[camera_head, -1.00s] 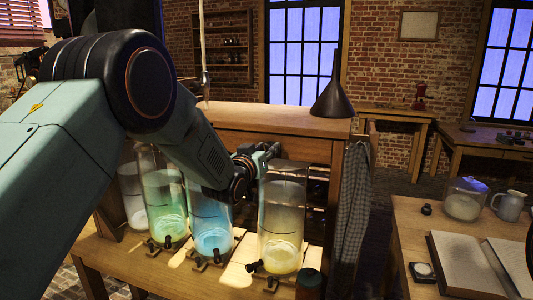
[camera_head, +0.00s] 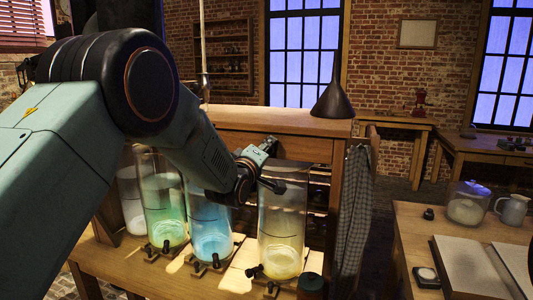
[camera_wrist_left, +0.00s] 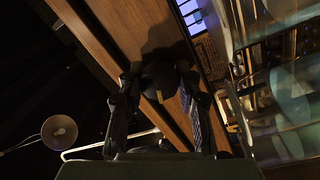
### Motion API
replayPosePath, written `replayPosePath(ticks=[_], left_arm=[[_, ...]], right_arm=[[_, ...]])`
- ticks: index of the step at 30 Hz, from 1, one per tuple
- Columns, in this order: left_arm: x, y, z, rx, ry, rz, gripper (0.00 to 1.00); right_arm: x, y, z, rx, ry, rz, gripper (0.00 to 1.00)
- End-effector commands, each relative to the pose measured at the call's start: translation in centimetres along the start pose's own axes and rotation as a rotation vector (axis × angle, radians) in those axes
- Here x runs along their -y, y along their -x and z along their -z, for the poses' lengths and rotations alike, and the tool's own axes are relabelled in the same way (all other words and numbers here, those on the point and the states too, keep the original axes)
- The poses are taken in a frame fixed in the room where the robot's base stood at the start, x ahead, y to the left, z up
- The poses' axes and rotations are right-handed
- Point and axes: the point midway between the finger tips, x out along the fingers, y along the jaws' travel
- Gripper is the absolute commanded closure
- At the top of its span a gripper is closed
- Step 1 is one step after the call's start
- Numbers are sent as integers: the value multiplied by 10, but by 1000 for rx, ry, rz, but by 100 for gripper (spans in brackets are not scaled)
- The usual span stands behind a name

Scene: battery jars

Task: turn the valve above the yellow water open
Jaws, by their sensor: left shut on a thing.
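The jar with yellow water (camera_head: 283,235) is the rightmost of the row of glass jars on the wooden bench. My left gripper (camera_head: 272,172) is at the upper part of this jar, in front of its rim. In the left wrist view its two fingers (camera_wrist_left: 162,105) stand on either side of a dark rounded part (camera_wrist_left: 160,78), which I take to be the valve. It is shut on this part. In the head view the gripper and wrist hide most of the valve. My right gripper is not in view.
Jars with blue water (camera_head: 211,238) and green water (camera_head: 166,225) stand left of the yellow one, close under my left arm. Small black taps (camera_head: 254,271) stick out at the jar bottoms. A checked cloth (camera_head: 354,215) hangs at the right. A side table (camera_head: 405,230) holds books.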

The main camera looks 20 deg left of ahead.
Motion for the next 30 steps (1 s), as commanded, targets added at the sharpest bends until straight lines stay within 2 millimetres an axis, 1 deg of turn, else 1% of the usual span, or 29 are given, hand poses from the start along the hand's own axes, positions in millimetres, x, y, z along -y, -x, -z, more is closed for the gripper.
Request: replayPosePath(ticks=[6,13,21,30], left_arm=[[0,0,1,-15,165,0,98],[0,0,1,-23,282,2,98],[1,0,1,-28,344,4,98],[1,0,1,-29,353,4,98]], right_arm=[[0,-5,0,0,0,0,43],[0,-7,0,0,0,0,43],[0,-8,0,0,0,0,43],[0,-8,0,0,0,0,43]])
